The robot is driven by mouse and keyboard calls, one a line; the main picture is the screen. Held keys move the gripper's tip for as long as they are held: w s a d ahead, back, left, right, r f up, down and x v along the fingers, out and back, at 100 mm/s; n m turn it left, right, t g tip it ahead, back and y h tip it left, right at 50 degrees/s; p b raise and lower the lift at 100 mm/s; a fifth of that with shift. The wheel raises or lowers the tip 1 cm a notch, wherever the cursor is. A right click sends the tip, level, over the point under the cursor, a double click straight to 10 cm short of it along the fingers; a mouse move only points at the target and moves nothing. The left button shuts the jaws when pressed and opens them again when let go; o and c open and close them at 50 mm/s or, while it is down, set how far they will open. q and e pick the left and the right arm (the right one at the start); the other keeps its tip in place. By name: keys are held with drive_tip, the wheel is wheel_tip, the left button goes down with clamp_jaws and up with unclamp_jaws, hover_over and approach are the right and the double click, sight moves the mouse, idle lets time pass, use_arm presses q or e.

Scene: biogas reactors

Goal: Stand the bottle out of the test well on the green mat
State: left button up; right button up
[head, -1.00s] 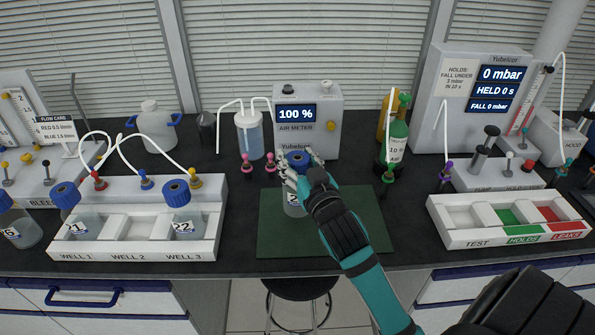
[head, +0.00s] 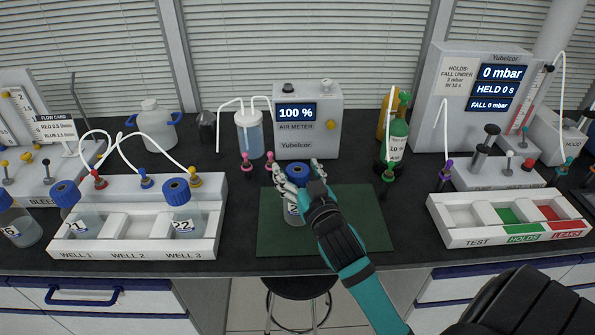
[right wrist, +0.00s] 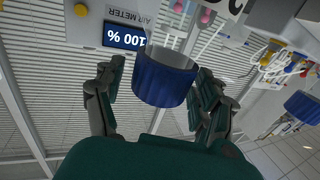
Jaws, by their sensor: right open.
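A clear bottle with a blue cap (head: 297,171) stands upright on the left part of the green mat (head: 355,225). Its label is partly hidden by my fingers. My right gripper (head: 305,178) is open around the cap. In the right wrist view, the blue cap (right wrist: 165,80) sits between the two spread fingers, with a gap on each side. The test well (head: 462,216), at the left end of the white tray on the right, is empty. My left gripper is not in view.
Blue-capped bottles stand in well 1 (head: 84,222) and well 3 (head: 183,220) of the left rack; well 2 is empty. The air meter (head: 308,120), reading 100 %, stands behind the mat. A green cylinder (head: 397,140) stands behind the mat's right. The mat's right side is clear.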

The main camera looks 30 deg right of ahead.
drive_tip(key=shift+r, duration=0.25)
drive_tip(key=v, duration=1.2)
drive_tip(key=shift+b, duration=0.4)
